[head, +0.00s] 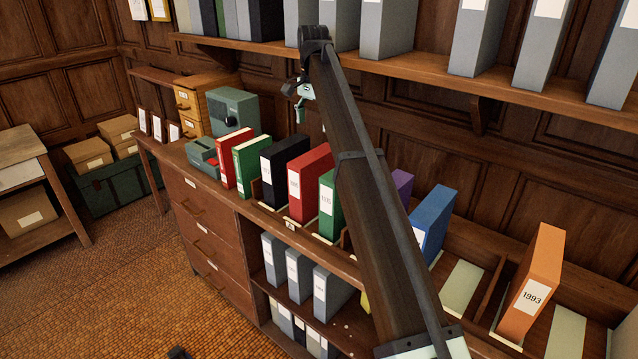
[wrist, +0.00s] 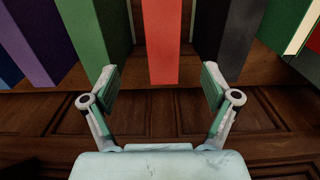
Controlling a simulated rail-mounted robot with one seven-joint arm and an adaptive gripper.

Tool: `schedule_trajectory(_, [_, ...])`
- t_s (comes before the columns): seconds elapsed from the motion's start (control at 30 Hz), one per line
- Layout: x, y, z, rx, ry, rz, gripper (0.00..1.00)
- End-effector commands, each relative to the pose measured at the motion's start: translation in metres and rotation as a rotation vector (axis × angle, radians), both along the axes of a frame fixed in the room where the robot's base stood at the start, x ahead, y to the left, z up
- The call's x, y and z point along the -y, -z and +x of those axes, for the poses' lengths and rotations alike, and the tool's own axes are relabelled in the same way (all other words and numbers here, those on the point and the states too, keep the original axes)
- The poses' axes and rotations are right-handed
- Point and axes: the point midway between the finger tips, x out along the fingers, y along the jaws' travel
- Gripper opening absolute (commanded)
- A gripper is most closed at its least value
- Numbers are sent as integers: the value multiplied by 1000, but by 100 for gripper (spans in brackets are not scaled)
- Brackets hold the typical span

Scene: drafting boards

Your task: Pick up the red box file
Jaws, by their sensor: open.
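Two red box files stand upright on the counter in the head view. One red box file (head: 309,178) stands between a black file (head: 284,171) and a green file (head: 329,205). The other red file (head: 235,158) is farther left. In the wrist view, a red file (wrist: 162,42) with green (wrist: 92,35) and black (wrist: 242,40) neighbours is in line with the space between my fingers. My gripper (wrist: 160,84) is open and empty there. In the head view my gripper (head: 302,97) hangs above and behind the row of files, near the panelled wall.
A shelf (head: 420,68) with grey files runs above the counter, close to my arm. An orange file (head: 533,282) stands at right, and a blue file (head: 432,222) partly behind my arm. A green machine (head: 233,112) and wooden drawers (head: 200,100) stand at left.

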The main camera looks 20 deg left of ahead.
Motion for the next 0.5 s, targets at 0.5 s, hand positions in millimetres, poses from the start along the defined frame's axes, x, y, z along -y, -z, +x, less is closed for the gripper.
schedule_trajectory(0.5, [0,94,-1,2,-3,-2,86])
